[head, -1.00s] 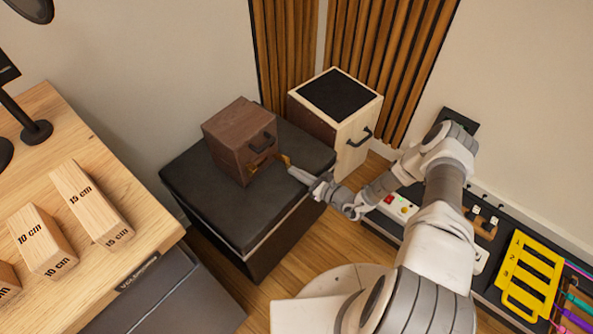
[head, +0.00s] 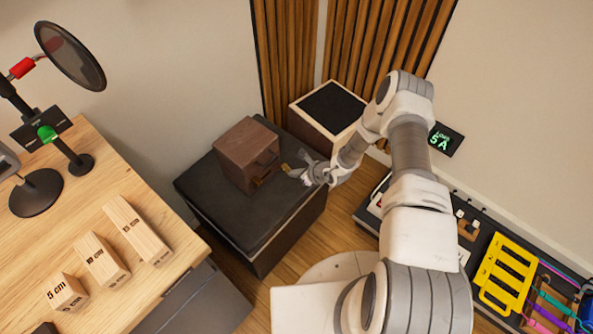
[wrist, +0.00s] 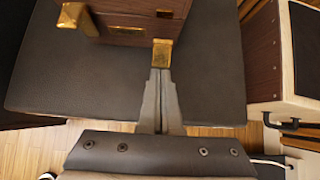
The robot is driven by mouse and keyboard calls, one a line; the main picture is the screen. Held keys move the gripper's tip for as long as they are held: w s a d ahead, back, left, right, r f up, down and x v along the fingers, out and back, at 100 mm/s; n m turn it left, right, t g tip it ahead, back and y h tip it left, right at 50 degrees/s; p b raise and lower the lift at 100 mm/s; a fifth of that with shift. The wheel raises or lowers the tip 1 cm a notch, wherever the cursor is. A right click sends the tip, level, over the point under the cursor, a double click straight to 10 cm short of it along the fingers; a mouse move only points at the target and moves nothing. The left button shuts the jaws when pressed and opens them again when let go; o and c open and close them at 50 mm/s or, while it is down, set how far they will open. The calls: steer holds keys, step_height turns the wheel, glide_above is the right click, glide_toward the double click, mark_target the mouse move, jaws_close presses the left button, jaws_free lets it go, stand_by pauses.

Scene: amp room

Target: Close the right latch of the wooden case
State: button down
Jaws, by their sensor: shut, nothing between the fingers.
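In the wrist view the front of the case (wrist: 128,32) is partly cut off by the top edge. The brass right latch (wrist: 162,52) sticks out from the front, and a small brass plate (wrist: 165,14) shows above it. The left latch (wrist: 72,16) also sticks out. My gripper (wrist: 161,74) is shut and empty, its fingertips right at the right latch's outer end; contact is unclear. In the head view my gripper (head: 296,172) is in front of the case's right side.
The black-topped box (head: 245,215) has bare space around the case. A pale wooden cabinet with a black top (head: 330,105) stands behind at the right. A wooden table (head: 150,285) with blocks is at the left. A bench with a yellow rack (head: 505,270) is at the right.

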steer(key=shift+w+a+r+g+h+p, duration=0.15)
steer(key=shift+w+a+r+g+h, duration=0.15)
steer(key=shift+r+g+h, duration=0.25)
steer(key=shift+w+a+r+g+h+p, duration=0.15)
steer(key=shift+w+a+r+g+h, duration=0.1)
steer(key=shift+r+g+h, duration=0.25)
steer(key=shift+r, duration=0.15)
steer(key=shift+r+p, duration=0.35)
steer(key=shift+r, duration=0.3)
steer(key=shift+r, duration=0.1)
steer(key=shift+d+r+p, duration=0.1)
steer(key=shift+r+p, duration=0.2)
step_height(320, 180, up, 9)
steer(key=p, duration=0.5)
glide_above(287, 168)
steer(key=s+d, duration=0.3)
steer(key=shift+s+d, duration=0.15)
